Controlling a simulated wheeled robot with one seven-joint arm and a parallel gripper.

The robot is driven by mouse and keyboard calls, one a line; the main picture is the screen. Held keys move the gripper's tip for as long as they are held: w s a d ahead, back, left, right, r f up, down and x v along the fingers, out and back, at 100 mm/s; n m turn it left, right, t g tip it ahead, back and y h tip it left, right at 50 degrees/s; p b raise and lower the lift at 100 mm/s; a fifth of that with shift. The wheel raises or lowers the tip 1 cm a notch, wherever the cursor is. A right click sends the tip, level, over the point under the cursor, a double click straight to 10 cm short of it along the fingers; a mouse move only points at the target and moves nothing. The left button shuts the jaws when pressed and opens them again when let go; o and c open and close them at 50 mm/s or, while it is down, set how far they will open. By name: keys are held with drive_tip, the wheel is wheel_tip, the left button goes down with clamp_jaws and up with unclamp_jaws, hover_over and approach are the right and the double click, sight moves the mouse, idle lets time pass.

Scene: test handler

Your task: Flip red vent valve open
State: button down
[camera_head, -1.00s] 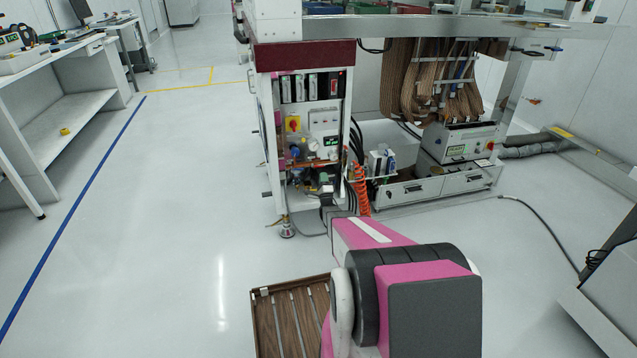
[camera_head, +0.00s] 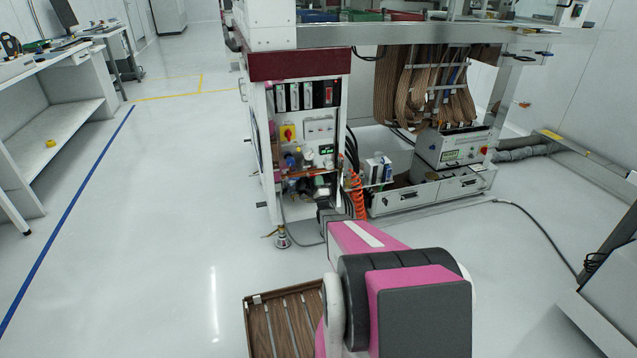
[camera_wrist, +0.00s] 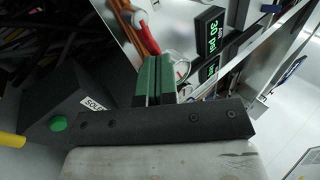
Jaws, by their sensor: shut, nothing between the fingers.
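My gripper shows in the wrist view as two green fingers (camera_wrist: 153,82) pressed together, with nothing held. A red-orange bar (camera_wrist: 146,32), which may be the red vent valve's handle or a tube, lies just beyond the fingertips. I cannot tell whether they touch. In the head view, a red-orange piece (camera_head: 300,173) shows low on the open cabinet front, too small to make out as a valve. The gripper there is a dark shape (camera_head: 328,212) beyond my pink arm, near the cabinet's lower part; its fingertips cannot be made out.
A round gauge (camera_wrist: 181,66) and a green-lit display (camera_wrist: 210,32) are close to the fingers. A dark block (camera_wrist: 92,112) with a green button is at left. The cabinet (camera_head: 262,67) has a red-yellow switch (camera_head: 288,133). A slatted wooden tray (camera_head: 253,325) is low in front.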

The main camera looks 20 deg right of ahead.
drive_tip(key=shift+d+r+n+y, duration=0.1)
drive_tip(key=shift+r+n+y, duration=0.05)
drive_tip(key=shift+n+y, duration=0.75)
drive_tip(key=r+n+g+y, duration=0.1)
drive_tip(key=n+g+y, duration=0.1)
drive_tip(key=n, duration=0.5)
drive_tip(key=a+r+n+g+y, duration=0.1)
drive_tip(key=r+n+g+y, duration=0.1)
drive_tip(key=n+y, duration=0.3)
drive_tip(key=r+n+g+y, duration=0.1)
drive_tip(key=n+g+y, duration=0.2)
drive_tip(key=n, duration=0.6)
drive_tip(key=shift+a+r+y, duration=0.35)
drive_tip(key=shift+a+y, duration=0.05)
drive_tip(key=shift+y, duration=0.3)
drive_tip(key=shift+s, duration=0.1)
